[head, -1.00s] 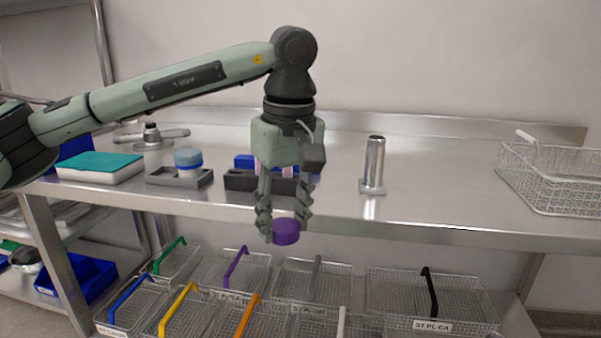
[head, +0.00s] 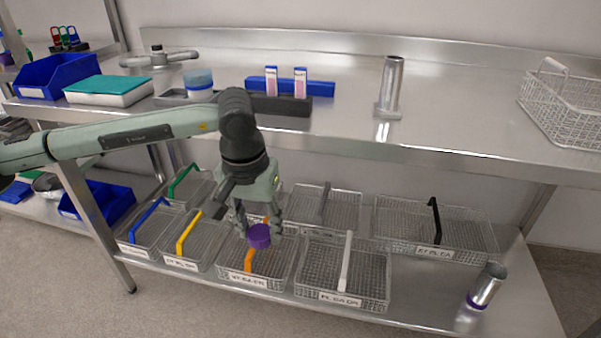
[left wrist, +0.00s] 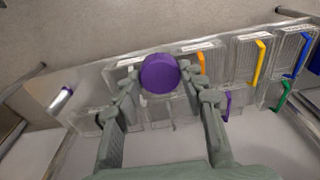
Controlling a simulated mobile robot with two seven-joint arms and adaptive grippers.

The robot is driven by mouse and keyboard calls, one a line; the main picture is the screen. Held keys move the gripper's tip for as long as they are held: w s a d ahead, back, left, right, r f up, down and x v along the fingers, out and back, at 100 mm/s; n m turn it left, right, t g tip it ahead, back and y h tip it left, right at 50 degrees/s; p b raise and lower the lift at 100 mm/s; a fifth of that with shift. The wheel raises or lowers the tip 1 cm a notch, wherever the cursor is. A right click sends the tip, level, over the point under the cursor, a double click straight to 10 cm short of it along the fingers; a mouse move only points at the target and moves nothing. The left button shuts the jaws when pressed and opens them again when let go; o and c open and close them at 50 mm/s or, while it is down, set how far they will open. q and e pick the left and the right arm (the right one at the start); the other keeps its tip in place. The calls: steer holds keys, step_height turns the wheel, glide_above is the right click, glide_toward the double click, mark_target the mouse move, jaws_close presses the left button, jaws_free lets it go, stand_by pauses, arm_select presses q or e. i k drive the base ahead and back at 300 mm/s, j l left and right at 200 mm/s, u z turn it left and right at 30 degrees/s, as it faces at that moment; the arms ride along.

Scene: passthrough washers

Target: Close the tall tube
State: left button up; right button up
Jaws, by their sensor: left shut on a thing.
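My left gripper (head: 257,230) is shut on a round purple cap (head: 259,236), which it holds in the air in front of the lower shelf baskets. In the left wrist view the cap (left wrist: 160,73) sits between the fingertips of my left gripper (left wrist: 163,85). A silver tube with a purple band at its base (head: 488,284) stands on the lower shelf at the right, well apart from the cap. It also shows in the left wrist view (left wrist: 62,98). Another silver tube (head: 391,84) stands upright on a small square base on the upper tabletop. My right gripper is not in view.
Several wire baskets with coloured handles fill the lower shelf, including one with an orange handle (head: 268,278) by the cap. The tabletop edge (head: 400,152) overhangs behind my gripper. A large wire basket (head: 565,105) stands at the upper right. Bare shelf (head: 425,300) lies left of the banded tube.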

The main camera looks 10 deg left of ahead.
mark_target(388, 106)
steer(key=z, duration=1.2)
steer(key=k+j, duration=0.15)
steer(key=j, duration=0.15)
steer(key=k+j, duration=0.1)
steer(key=j, duration=0.2)
